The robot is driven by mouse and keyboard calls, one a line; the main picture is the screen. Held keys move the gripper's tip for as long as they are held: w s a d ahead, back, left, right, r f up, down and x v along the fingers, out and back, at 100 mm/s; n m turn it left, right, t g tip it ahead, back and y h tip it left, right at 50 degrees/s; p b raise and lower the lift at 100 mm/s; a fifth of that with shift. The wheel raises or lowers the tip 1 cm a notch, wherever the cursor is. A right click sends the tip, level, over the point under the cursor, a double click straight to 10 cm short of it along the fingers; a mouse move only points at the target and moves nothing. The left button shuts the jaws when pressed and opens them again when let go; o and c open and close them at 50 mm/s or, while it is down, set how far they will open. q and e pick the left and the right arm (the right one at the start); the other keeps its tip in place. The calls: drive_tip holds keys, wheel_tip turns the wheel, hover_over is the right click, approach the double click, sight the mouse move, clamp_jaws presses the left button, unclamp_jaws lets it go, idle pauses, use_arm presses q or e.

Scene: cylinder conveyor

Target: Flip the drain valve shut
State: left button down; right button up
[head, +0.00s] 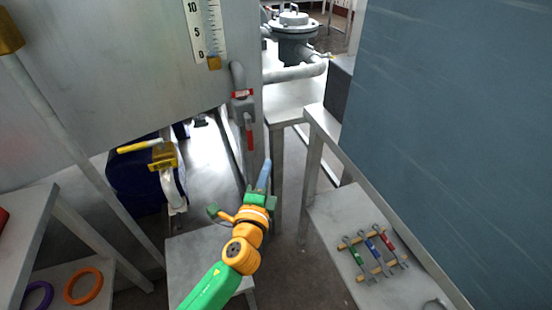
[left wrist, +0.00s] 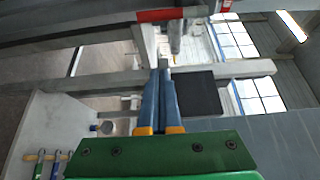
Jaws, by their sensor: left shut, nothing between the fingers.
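A grey pipe with a valve (head: 242,106) comes down beside the metal tank in the head view, with a red band at its top and a red lever (head: 250,134) hanging straight down. In the left wrist view the red lever (left wrist: 160,14) lies across the top edge, ahead of the fingertips. A second valve with a yellow handle (head: 140,146) sits further left; I cannot tell which one is the drain valve. My left gripper (head: 266,168) has its blue fingers closed together with nothing between them, below and apart from the red lever. The closed fingers also show in the wrist view (left wrist: 164,66). My right gripper is out of view.
The tank (head: 110,70) with its level scale fills the upper left. A blue wall panel (head: 450,120) closes off the right. Several wrenches (head: 372,250) lie on a bench (head: 335,215) at the lower right. A low stool (head: 195,250) stands beside my left arm.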

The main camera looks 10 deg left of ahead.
sight(250, 135)
use_arm(q)
drive_tip(key=w+a+b, duration=0.1)
drive_tip(key=w+b, duration=0.1)
drive_tip(key=w, duration=0.8)
drive_tip(key=a, duration=0.1)
drive_tip(key=s+a+p, duration=0.1)
drive_tip(key=a+p, duration=0.1)
drive_tip(key=a, duration=0.1)
drive_tip(key=shift+s+r, duration=0.15)
drive_tip(key=shift+s, duration=0.2)
drive_tip(key=shift+d, duration=0.1)
